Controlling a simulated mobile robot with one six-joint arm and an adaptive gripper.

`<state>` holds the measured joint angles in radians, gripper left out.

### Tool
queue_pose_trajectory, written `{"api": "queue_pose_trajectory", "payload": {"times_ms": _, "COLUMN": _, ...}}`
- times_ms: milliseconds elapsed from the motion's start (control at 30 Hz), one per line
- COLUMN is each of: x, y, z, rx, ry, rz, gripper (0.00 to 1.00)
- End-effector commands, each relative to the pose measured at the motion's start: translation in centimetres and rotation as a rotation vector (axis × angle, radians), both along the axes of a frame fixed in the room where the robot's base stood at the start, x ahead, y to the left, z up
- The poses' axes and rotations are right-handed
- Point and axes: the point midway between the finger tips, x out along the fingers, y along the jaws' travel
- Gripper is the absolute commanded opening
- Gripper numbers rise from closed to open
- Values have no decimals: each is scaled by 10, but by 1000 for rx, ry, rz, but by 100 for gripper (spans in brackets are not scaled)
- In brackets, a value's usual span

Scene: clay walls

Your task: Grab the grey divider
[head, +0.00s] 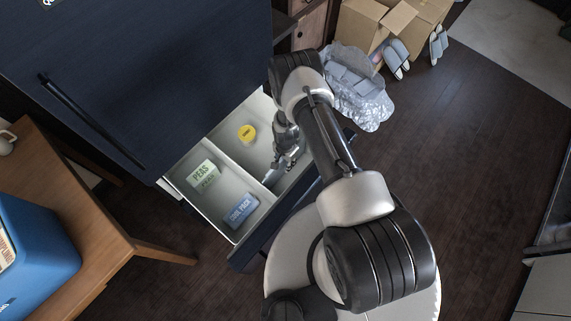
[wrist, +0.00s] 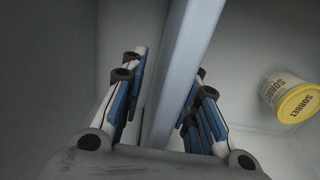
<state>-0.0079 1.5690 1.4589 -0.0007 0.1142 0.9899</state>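The grey divider (head: 236,163) stands upright in the open drawer (head: 225,232) and splits it into compartments. In the wrist view, the divider (wrist: 185,60) runs between the two blue-padded fingers of my gripper (wrist: 170,65). The fingers are apart, one on each side of it, with a visible gap at least on the left. In the head view, my gripper (head: 272,178) reaches down into the drawer at the divider's front end, and the arm hides part of the drawer.
A green PEAS box (head: 203,175) and a blue cool pack (head: 241,211) lie in the left compartment. A yellow-lidded sorbet tub (head: 247,133) stands in the right one and shows in the wrist view (wrist: 290,97). A wooden table (head: 75,205) is at left; dark floor (head: 480,150) is clear at right.

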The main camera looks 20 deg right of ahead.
Motion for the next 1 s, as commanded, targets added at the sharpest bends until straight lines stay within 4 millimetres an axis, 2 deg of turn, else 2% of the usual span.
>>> {"api": "queue_pose_trajectory", "payload": {"times_ms": 133, "x": 0, "y": 0, "z": 1, "rx": 0, "ry": 0, "rz": 0, "gripper": 28}}
{"api": "queue_pose_trajectory", "payload": {"times_ms": 567, "x": 0, "y": 0, "z": 1, "rx": 0, "ry": 0, "rz": 0, "gripper": 0}}
{"api": "queue_pose_trajectory", "payload": {"times_ms": 1000, "x": 0, "y": 0, "z": 1, "rx": 1, "ry": -1, "rz": 0, "gripper": 0}}
